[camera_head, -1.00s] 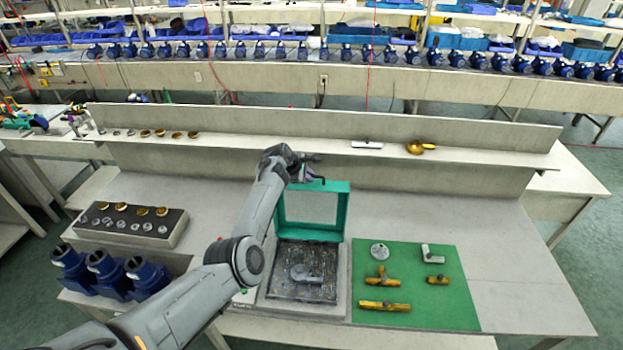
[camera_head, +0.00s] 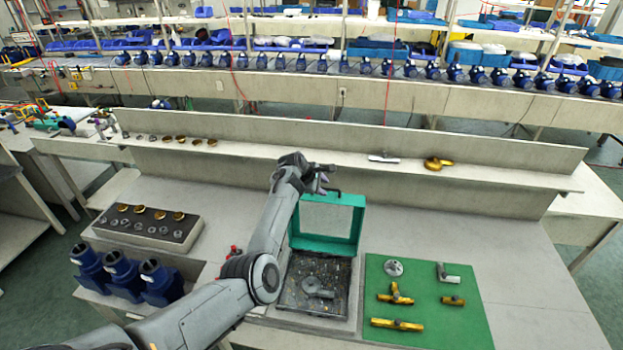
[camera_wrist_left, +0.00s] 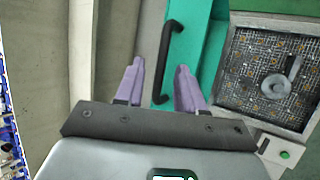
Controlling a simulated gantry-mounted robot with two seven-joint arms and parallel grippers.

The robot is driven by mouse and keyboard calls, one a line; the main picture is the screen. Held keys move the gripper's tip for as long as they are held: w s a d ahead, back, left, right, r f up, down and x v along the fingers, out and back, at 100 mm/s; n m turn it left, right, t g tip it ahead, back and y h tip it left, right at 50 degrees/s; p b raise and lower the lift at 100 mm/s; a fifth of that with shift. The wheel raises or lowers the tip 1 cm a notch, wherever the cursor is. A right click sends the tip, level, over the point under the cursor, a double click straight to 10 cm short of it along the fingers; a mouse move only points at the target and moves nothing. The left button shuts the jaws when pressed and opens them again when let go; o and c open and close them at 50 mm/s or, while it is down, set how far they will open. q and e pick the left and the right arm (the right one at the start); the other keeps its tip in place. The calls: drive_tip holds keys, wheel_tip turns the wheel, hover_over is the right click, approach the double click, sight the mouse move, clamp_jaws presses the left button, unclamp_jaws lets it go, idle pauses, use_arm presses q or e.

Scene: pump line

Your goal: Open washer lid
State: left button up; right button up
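The washer lid (camera_head: 357,230) is a green frame with a clear window. It stands upright at the back of the washer, and its dark handle (camera_wrist_left: 168,60) is on the top edge. The washer basin (camera_head: 288,290) below is open, with a grey round part with a stem (camera_head: 318,287) inside. My left gripper (camera_head: 326,178) is just above and behind the lid's top edge. In the left wrist view its purple fingers (camera_wrist_left: 158,84) are spread, with the handle visible in line with the gap between them; no grip on it shows. My right gripper is not in view.
A green mat (camera_head: 455,325) with several metal and brass parts lies right of the washer. A dark parts tray (camera_head: 187,236) and blue pump housings (camera_head: 125,278) are to the left. A raised shelf (camera_head: 290,155) runs behind the lid.

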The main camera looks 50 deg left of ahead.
use_arm(q)
drive_tip(key=v, duration=0.9)
drive_tip(key=shift+b, duration=0.35)
